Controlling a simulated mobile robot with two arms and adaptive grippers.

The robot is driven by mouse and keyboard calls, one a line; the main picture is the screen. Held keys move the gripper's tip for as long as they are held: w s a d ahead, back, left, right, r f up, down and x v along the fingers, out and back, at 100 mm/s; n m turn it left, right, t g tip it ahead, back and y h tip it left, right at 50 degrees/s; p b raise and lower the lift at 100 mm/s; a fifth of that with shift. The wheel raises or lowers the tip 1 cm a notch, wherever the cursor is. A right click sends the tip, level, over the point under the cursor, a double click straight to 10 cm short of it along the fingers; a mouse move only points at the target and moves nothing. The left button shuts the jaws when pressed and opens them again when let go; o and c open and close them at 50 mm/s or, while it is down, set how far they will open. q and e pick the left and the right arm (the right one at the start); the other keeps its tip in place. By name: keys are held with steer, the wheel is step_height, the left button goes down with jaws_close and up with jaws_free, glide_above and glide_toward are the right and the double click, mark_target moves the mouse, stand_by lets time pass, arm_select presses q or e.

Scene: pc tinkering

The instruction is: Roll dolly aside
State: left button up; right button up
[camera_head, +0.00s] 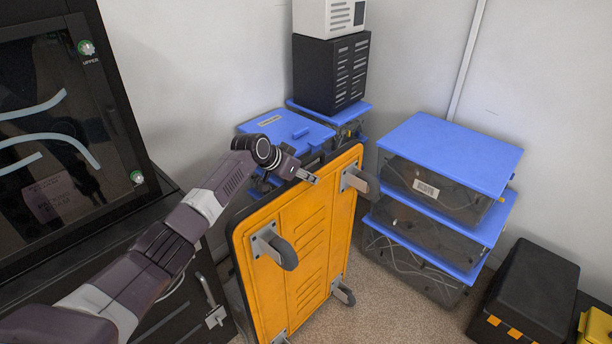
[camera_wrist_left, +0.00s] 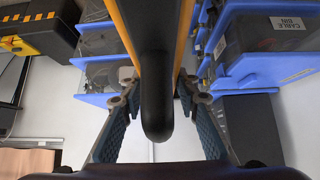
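The dolly (camera_head: 310,240) is an orange panel with a black rim and grey-black casters, standing on edge and tilted in the head view. My left gripper (camera_head: 308,177) is at its top edge. In the left wrist view, a black curved handle (camera_wrist_left: 156,95) on the dolly lies between the two fingers of my left gripper (camera_wrist_left: 157,88). The fingers are apart, one on each side, with visible gaps beside the handle. Contact at the fingertips is hard to tell. My right gripper is not in view.
Clear bins with blue lids (camera_head: 450,150) are stacked right of the dolly. More blue-lidded bins (camera_head: 285,128) and a black case (camera_head: 330,72) stand behind it. A black cabinet (camera_head: 75,130) is at left, a black toolbox (camera_head: 530,290) at right. Bare carpet (camera_head: 390,305) lies at front right.

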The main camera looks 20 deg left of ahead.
arm_select(q)
steer(key=o, duration=0.4)
steer(key=shift+r, duration=0.1)
steer(key=v, duration=1.2)
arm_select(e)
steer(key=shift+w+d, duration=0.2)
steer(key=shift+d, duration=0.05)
